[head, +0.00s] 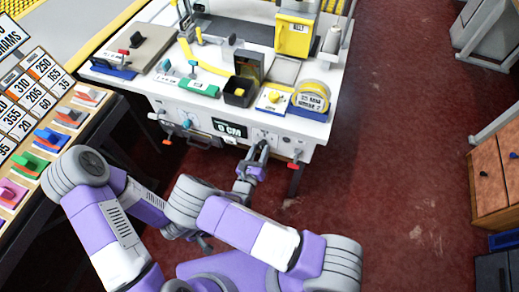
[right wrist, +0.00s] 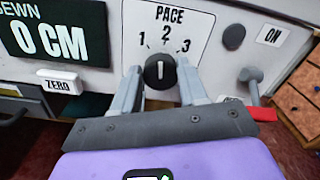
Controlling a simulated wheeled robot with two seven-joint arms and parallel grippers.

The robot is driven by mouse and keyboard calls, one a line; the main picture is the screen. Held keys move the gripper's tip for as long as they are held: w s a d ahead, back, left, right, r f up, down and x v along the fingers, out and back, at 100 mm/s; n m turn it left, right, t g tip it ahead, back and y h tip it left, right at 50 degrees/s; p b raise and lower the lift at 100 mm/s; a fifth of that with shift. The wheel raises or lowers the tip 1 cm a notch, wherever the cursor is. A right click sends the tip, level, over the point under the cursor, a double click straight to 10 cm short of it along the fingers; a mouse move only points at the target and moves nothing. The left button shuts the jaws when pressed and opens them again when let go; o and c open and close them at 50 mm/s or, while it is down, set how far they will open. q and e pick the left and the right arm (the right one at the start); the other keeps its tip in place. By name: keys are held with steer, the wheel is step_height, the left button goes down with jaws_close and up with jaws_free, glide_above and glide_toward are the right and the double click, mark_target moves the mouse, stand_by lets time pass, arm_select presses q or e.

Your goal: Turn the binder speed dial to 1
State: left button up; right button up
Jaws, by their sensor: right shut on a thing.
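The binder speed dial (right wrist: 160,72) is a round black knob with a white pointer line, under the label PACE and the numbers 1, 2 and 3. Its pointer is up, towards the 2. My right gripper (head: 260,150) is at the front panel of the white binder table (head: 319,128), its two fingers on either side of the dial and shut on it. In the head view the gripper hides the dial. My left arm reaches in from the left; its gripper is mostly hidden behind my right arm, and its jaws cannot be made out.
Right of the dial is a red-tipped lever (right wrist: 252,88) beside an ON label (right wrist: 271,34). Left are a SEWN display (right wrist: 55,38) reading 0 CM and a ZERO button (right wrist: 58,82). A sloped board (head: 42,135) with coloured pieces stands at left.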

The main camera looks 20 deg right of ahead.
steer(key=n+p, duration=0.2)
steer(key=n, duration=0.1)
arm_select(q)
steer(key=shift+r+p, duration=0.55)
steer(key=shift+r, duration=1.2)
arm_select(e)
steer(key=shift+a+f+n, duration=0.1)
steer(key=shift+n, duration=1.8)
steer(key=o, duration=1.1)
steer(key=shift+c, duration=0.2)
